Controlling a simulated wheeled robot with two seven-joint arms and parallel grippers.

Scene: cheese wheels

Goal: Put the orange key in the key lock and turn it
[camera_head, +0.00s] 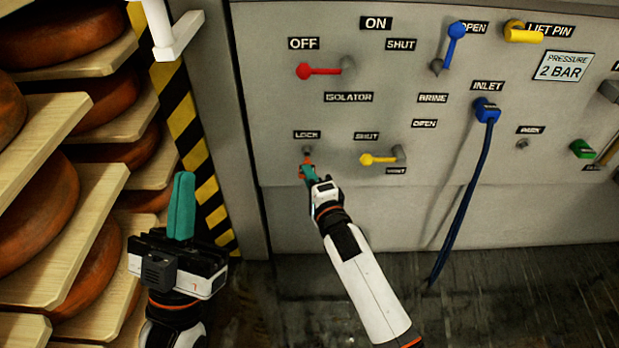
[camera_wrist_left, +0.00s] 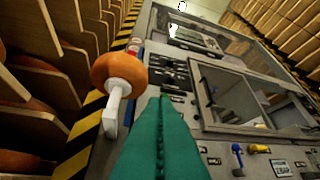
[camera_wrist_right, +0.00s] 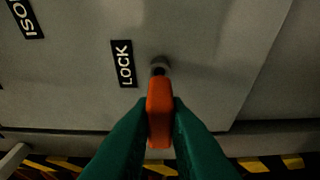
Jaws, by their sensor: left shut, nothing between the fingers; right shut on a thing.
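The orange key (camera_wrist_right: 159,100) is held between the green fingers of my right gripper (camera_wrist_right: 159,122), which is shut on it. The key lock (camera_wrist_right: 160,66) is a round metal piece on the grey panel, beside the LOCK label. The key's far end is at the lock; I cannot tell how deep it sits in it. In the head view the key (camera_head: 307,160) is just below the lock (camera_head: 307,150), and my right gripper (camera_head: 306,172) reaches it from below. My left gripper (camera_head: 181,206) is shut and empty, pointing up, left of the panel.
The grey panel (camera_head: 290,220) carries a red handle (camera_head: 318,71), a yellow handle (camera_head: 378,159), a blue handle (camera_head: 455,45) and a blue plug (camera_head: 486,110) with a hanging hose. Shelves of cheese wheels (camera_head: 75,40) stand at the left, near my left gripper. A striped post (camera_head: 185,125) separates them.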

